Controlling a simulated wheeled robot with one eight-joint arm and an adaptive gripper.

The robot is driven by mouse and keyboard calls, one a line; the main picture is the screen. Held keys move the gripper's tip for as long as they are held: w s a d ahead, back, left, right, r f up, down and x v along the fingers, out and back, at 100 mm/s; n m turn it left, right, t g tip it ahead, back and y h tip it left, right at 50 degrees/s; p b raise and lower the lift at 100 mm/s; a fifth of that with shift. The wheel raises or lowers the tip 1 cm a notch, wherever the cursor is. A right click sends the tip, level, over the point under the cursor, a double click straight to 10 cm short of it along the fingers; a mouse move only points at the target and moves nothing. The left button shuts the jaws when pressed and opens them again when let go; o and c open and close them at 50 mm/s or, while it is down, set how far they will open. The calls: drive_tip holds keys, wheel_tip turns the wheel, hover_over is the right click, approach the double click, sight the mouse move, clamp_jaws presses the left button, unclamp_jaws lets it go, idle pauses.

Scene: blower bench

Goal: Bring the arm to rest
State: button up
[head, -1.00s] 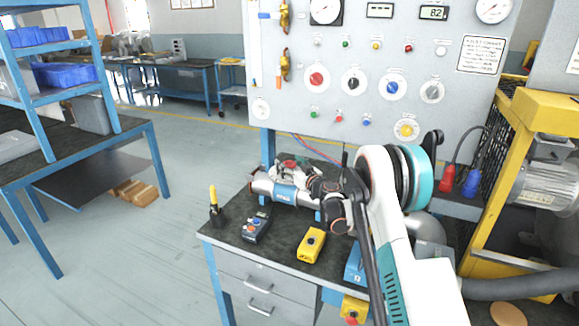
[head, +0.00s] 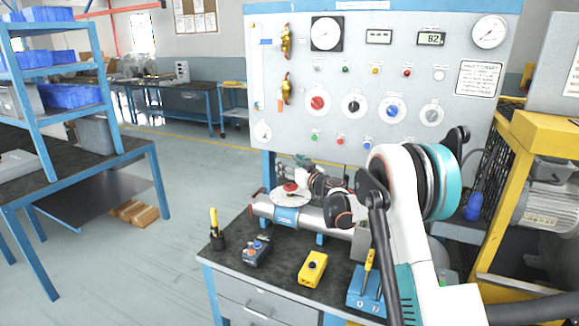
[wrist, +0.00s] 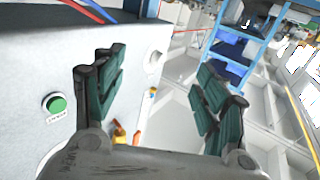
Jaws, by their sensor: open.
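My gripper shows in the wrist view (wrist: 160,95), its dark green ribbed fingers spread wide apart with nothing between them. In the head view my arm reaches in from the lower right. Its far end is over the bench, behind the pipe assembly (head: 286,215) and in front of the lower part of the gauge panel (head: 458,115). The gripper is small and partly hidden there. In the wrist view the panel face, with a green button (wrist: 57,104), lies to the left of the fingers, apart from them as far as I can tell.
The bench drawers (head: 255,300) face me. A yellow box (head: 312,268), a grey button box (head: 257,251) and a dark holder (head: 217,241) stand at the bench front. A yellow frame (head: 545,135) is close on the right. The floor (head: 190,180) left of the bench is clear.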

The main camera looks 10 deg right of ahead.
drive_tip(key=s+a+r+g, duration=0.2)
drive_tip(key=s+a+r, duration=0.1)
drive_tip(key=s+r, duration=0.25)
drive_tip(key=s+a+r+g, duration=0.1)
drive_tip(key=s+a+r, duration=0.25)
drive_tip(key=s, duration=0.35)
drive_tip(key=s+a+r+g, duration=0.1)
drive_tip(key=s+r+g, duration=0.15)
drive_tip(key=s, duration=1.25)
drive_tip(key=s+d+f+m+g+h, duration=0.1)
drive_tip(key=s+d+f+h, duration=0.1)
drive_tip(key=s, duration=0.9)
drive_tip(key=s+d+f+m+g+h, duration=0.1)
drive_tip(key=s+f, duration=0.4)
drive_tip(key=s, duration=0.6)
drive_tip(key=s+d+f+m+g+h, duration=0.2)
drive_tip(key=s+d+f+h, duration=0.1)
drive_tip(key=s, duration=0.8)
drive_tip(key=shift+d+f, duration=0.65)
drive_tip(key=shift+f, duration=0.05)
